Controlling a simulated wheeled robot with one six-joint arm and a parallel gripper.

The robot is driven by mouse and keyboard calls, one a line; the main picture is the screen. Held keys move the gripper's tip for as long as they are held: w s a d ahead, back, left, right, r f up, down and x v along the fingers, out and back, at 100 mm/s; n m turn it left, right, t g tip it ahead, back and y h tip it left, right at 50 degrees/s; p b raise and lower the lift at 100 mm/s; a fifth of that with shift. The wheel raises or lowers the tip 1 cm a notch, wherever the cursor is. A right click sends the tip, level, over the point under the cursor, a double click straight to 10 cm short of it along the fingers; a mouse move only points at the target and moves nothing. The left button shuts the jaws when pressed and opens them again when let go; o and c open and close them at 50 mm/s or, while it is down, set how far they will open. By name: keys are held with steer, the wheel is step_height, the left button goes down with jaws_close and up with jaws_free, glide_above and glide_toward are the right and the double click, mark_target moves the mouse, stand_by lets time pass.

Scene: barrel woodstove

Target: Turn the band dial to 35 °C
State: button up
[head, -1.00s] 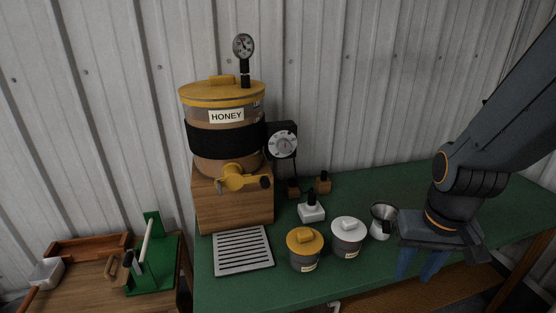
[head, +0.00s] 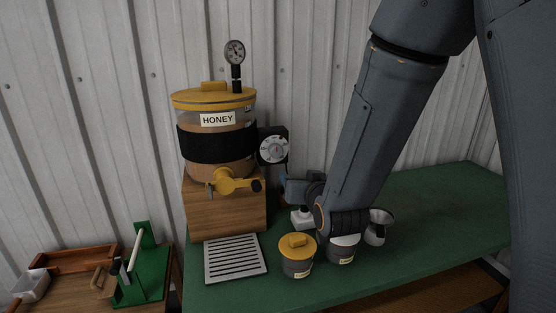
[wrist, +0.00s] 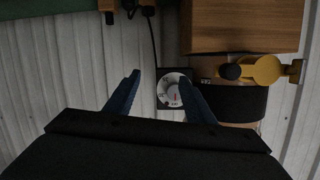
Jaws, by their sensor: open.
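The band dial (head: 273,150) is a white round dial on a black box, beside the black band (head: 217,145) around the honey tank (head: 213,170). It also shows in the wrist view (wrist: 173,91), between my two blue fingers and nearer the right one, which overlaps its edge. Its markings are too small to read surely. My gripper (wrist: 160,80) is open and empty, its fingers pointing toward the dial. In the head view my arm reaches down from the upper right, and the gripper is just below and right of the dial, largely hidden by the wrist.
A yellow tap (head: 227,181) sticks out from the tank, above a slotted drip tray (head: 236,258). A yellow-lidded jar (head: 297,256), a white-lidded jar (head: 341,254) and a metal jug (head: 378,226) stand under my arm. The green table (head: 440,215) is clear at right.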

mark_target(277, 152)
steer(key=w+a+r+t, duration=0.1)
steer(key=w, duration=0.1)
steer(key=w+a+r+t+y+p, duration=0.1)
steer(key=w+a, duration=0.1)
steer(key=w, duration=0.1)
steer(key=w+a+r, duration=0.1)
steer(key=w+a, duration=0.1)
steer(key=w, duration=0.1)
steer(key=shift+w+a+r+t+p, duration=0.1)
steer(key=shift+a+r+t+p, duration=0.1)
steer(key=shift+r+t+p, duration=0.15)
steer(key=shift+c, duration=0.2)
steer(key=c, duration=1)
